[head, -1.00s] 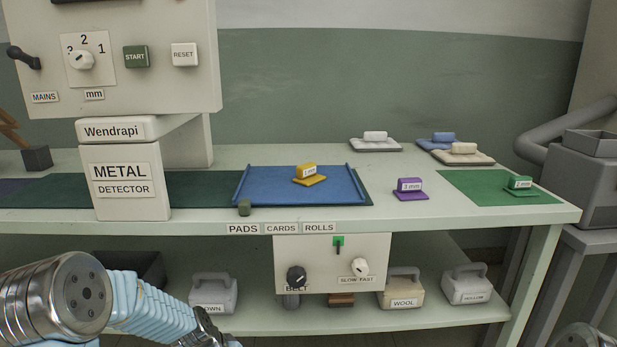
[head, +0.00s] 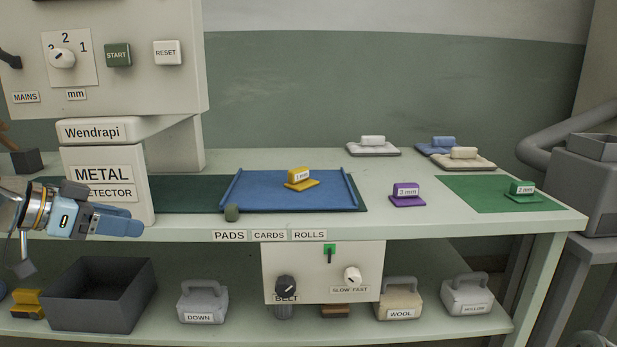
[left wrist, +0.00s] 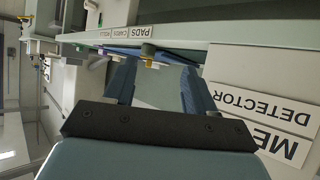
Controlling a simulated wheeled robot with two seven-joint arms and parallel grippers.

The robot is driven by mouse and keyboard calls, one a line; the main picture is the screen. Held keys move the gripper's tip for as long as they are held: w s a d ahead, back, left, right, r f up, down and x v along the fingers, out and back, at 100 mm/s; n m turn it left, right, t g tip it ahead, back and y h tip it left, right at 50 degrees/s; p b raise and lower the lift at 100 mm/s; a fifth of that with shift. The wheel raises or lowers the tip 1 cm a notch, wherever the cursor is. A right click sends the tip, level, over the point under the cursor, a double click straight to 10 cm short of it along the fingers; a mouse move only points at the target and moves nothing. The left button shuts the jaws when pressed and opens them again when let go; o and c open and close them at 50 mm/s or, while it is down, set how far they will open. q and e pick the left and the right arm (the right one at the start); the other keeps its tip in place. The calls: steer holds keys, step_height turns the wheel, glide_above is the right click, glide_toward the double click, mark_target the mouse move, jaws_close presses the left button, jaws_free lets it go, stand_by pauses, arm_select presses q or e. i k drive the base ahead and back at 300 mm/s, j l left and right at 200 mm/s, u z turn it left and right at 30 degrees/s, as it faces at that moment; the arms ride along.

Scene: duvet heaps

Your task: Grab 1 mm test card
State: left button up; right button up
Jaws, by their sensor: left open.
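The 1 mm test card (head: 300,179) is a yellow block with a white label on a flat yellow base. It sits on the blue tray (head: 262,192) on the bench, toward the tray's right side. My left gripper (head: 141,224) is open and empty at the bench's front edge, in front of the metal detector housing (head: 103,182). It is well left of the card and apart from it. In the left wrist view my left gripper's blue fingers (left wrist: 158,88) stand apart with nothing between them. I cannot make out the card for certain there. My right gripper is not in view.
A purple 3 mm card (head: 406,195) stands right of the tray, and a green 2 mm card (head: 522,191) is on a green mat (head: 470,187). Pale and blue pads lie behind. A dark bin (head: 100,297) and labelled weights are on the lower shelf.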

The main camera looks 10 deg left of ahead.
mark_target(299, 180)
steer(key=i+l, duration=0.65)
steer(key=i, duration=0.1)
